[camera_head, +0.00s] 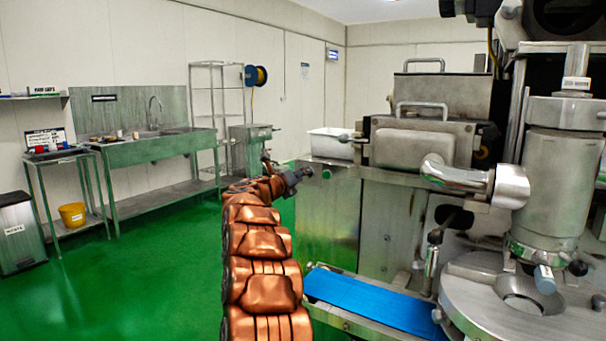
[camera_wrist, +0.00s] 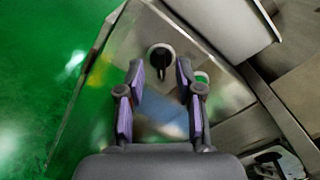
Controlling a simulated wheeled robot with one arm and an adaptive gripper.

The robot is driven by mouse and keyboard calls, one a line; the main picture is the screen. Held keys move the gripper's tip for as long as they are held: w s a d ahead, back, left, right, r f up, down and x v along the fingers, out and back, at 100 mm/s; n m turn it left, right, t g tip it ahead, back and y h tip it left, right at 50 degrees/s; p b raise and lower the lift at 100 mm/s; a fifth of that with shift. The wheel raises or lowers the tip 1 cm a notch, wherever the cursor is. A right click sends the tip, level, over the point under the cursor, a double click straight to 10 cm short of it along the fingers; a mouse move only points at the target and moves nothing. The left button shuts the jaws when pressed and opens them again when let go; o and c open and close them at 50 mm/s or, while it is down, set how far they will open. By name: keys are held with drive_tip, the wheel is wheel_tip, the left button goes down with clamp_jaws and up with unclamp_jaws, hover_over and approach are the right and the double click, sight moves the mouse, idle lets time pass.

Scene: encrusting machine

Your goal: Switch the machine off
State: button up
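The machine is a large steel encrusting machine (camera_head: 345,215) filling the right of the head view. In the wrist view its metal panel bears a black rotary knob (camera_wrist: 160,58) on a round plate. A small green button (camera_wrist: 202,77) sits to the knob's right, partly behind a finger. My gripper (camera_wrist: 160,72) is open and empty, its fingertips to either side of the knob's lower part in the picture. I cannot tell the remaining distance; no contact shows. In the head view my gripper (camera_head: 297,178) is small, beside the machine's upper left corner, and the knob cannot be made out.
A white tub (camera_head: 331,144) stands on the machine top beside the panel. A blue conveyor belt (camera_head: 372,302) lies low at the machine's front. A sink table (camera_head: 165,148) stands along the back wall. The green floor to the left is clear.

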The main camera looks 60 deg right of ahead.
drive_tip(key=shift+d, duration=0.75)
clamp_jaws()
